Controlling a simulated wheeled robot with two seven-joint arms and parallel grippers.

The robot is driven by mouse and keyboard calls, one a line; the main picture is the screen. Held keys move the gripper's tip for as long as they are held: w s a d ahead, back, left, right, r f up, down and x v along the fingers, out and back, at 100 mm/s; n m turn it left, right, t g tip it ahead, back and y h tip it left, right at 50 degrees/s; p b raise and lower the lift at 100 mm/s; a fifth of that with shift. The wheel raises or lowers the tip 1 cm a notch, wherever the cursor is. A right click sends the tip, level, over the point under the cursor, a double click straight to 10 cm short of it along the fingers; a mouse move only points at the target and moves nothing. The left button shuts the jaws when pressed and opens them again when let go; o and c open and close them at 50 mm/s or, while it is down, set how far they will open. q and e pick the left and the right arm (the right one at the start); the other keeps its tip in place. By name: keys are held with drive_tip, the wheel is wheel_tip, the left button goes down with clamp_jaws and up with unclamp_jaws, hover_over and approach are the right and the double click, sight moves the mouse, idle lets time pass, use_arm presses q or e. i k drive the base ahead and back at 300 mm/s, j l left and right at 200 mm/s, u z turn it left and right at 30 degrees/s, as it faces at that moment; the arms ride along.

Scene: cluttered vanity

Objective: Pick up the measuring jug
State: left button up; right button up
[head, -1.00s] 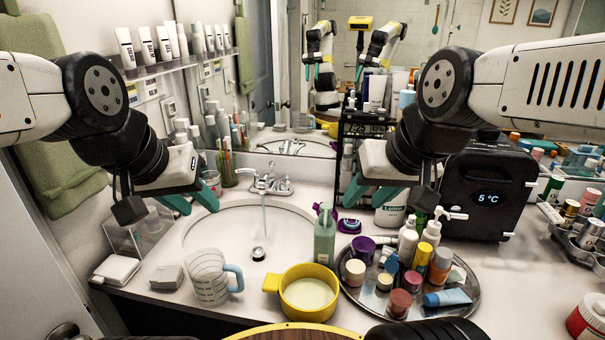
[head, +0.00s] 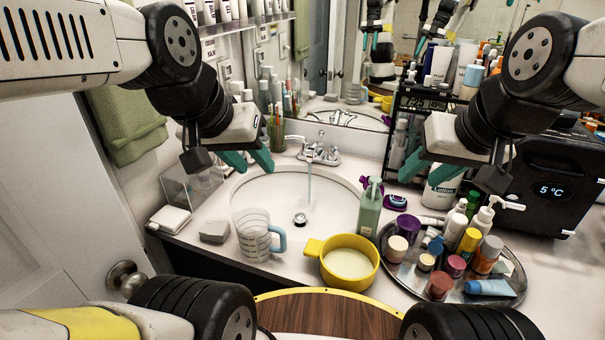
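The measuring jug (head: 254,236) is clear with dark graduation marks and a blue handle. It stands upright on the counter at the front left edge of the sink, handle to the right. My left gripper (head: 250,162) is above and behind the jug, over the left rim of the sink, with its teal fingers apart and empty. My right gripper (head: 436,178) is over the counter behind the tray, far to the right of the jug.
A yellow pot (head: 347,264) stands right of the jug, and a green pump bottle (head: 369,208) behind it. A round tray (head: 400,272) of cosmetics is further right. A grey box (head: 214,231) sits close left of the jug. The tap (head: 318,150) runs into the sink (head: 270,196).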

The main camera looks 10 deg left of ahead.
sight(255, 229)
drive_tip(key=k+j+u, duration=0.2)
drive_tip(key=k, duration=0.45)
drive_tip(key=l+u, duration=0.1)
drive_tip(key=u, duration=0.4)
drive_tip(key=l+u, duration=0.1)
drive_tip(key=u, duration=0.85)
drive_tip(key=k+l+u, duration=0.1)
drive_tip(key=u, duration=0.4)
drive_tip(key=k+l+u, duration=0.25)
drive_tip(key=k+l, duration=0.35)
drive_tip(key=l, duration=0.1)
